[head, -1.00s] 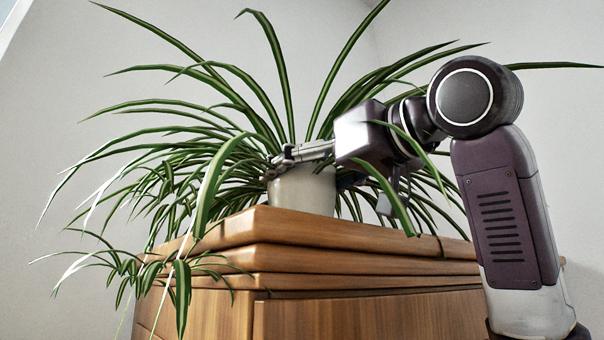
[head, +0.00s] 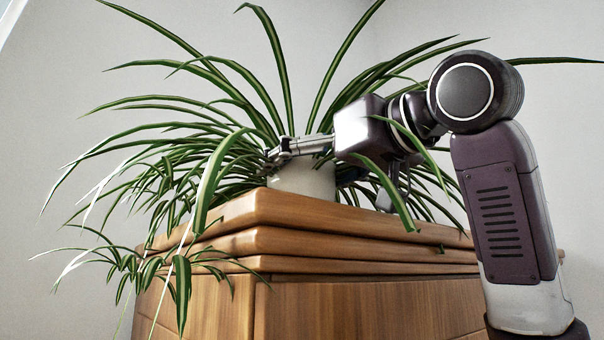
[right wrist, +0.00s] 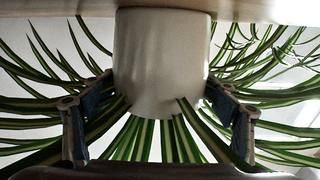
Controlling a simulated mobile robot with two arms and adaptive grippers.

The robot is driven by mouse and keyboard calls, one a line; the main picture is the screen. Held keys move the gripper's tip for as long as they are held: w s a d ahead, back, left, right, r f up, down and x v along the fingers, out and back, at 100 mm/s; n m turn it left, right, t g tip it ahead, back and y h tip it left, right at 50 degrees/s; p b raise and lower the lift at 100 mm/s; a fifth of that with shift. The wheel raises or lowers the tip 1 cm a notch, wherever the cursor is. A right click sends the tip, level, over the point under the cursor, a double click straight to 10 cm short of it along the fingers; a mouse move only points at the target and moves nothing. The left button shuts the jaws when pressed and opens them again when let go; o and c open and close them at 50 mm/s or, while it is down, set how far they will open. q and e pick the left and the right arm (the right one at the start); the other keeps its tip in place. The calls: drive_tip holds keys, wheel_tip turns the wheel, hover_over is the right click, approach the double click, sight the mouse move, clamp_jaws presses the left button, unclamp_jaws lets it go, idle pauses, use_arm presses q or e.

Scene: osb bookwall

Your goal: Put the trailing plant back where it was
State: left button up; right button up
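The trailing plant (head: 207,180), with long green-and-white striped leaves, stands upright in a white pot (head: 302,179) over the wooden cabinet top (head: 350,215). My right gripper (head: 283,150) reaches in from the right at the pot's upper part. In the right wrist view the pot (right wrist: 162,60) is between the two fingers of my gripper (right wrist: 158,85), with both fingertips against its sides. The pot's base is at the wooden surface (right wrist: 60,6); whether it bears fully on it is hard to tell. Leaves hide part of the fingers. My left gripper is not in view.
The cabinet's front edge (head: 320,240) hides the lower pot from the head view. Leaves hang over its left side and spread around my right wrist. Plain grey walls (head: 540,120) stand behind. No other objects show on the cabinet top.

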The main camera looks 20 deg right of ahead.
drive_tip(key=shift+o, duration=0.9)
drive_tip(key=shift+s, duration=0.1)
drive_tip(key=shift+f, duration=0.1)
drive_tip(key=shift+s+d, duration=0.1)
drive_tip(key=v, duration=1.2)
